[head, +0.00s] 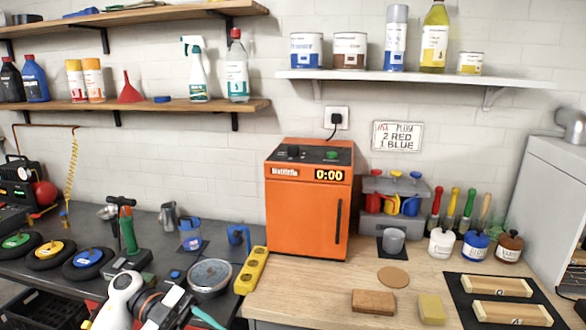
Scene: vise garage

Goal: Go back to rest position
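Part of my arm (122,303) shows at the bottom edge, left of the middle, as white and black links over the dark bench. Its dark wrist end (165,308) points right, near a round metal dish. A teal strip (207,318) runs beside it; I cannot tell whether it belongs to the gripper. The fingertips are not clear, and I cannot see anything held. My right gripper is not in view.
An orange oven (308,205) reading 0:00 stands mid-bench. The wooden bench (300,300) has free room in front of the oven.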

